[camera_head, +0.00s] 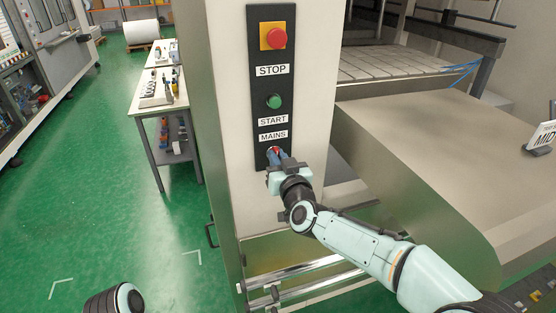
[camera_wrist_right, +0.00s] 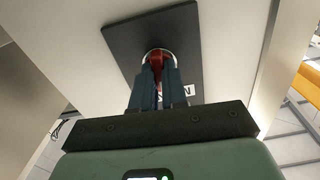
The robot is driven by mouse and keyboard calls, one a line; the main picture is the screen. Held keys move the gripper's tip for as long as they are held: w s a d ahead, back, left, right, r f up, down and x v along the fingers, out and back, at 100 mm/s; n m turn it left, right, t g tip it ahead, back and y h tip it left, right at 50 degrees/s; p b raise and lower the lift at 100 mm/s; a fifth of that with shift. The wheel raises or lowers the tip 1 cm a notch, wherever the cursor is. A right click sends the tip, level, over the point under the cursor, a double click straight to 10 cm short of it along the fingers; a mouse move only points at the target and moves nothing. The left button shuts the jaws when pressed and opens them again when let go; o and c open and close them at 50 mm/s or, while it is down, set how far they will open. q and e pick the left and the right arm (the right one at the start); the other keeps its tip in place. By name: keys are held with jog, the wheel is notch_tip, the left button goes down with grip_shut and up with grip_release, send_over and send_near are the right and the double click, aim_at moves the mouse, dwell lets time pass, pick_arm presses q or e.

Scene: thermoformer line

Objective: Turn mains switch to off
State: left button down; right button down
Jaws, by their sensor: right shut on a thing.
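The mains switch (camera_wrist_right: 156,58) is a red knob on a round pale base, low on the black control panel (camera_head: 259,90) under the MAINS label (camera_head: 272,136). My right gripper (camera_head: 274,155) is at the switch, its fingers shut on the red knob. In the right wrist view the two fingers (camera_wrist_right: 156,85) stand on either side of the knob and hide part of it. The knob's exact angle and its position marks are mostly hidden. My left gripper is not in view; only a dark part of my left arm shows at the bottom left.
Above the switch are the green START button (camera_head: 274,101) and the red STOP button (camera_head: 275,38) on its yellow base. A large beige machine cover (camera_head: 430,150) stands close on the right. A table (camera_head: 146,103) with tools is behind on the left. Green floor is open at left.

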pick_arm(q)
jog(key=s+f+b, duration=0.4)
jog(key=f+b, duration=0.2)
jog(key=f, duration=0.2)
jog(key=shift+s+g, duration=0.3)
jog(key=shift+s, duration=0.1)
pick_arm(e)
jog(key=shift+d+f+m, duration=0.1)
jog(key=shift+d+m, duration=0.05)
jog(key=shift+m, duration=8.45)
jog(key=c, duration=1.2)
grip_release()
jog(key=shift+o, duration=0.2)
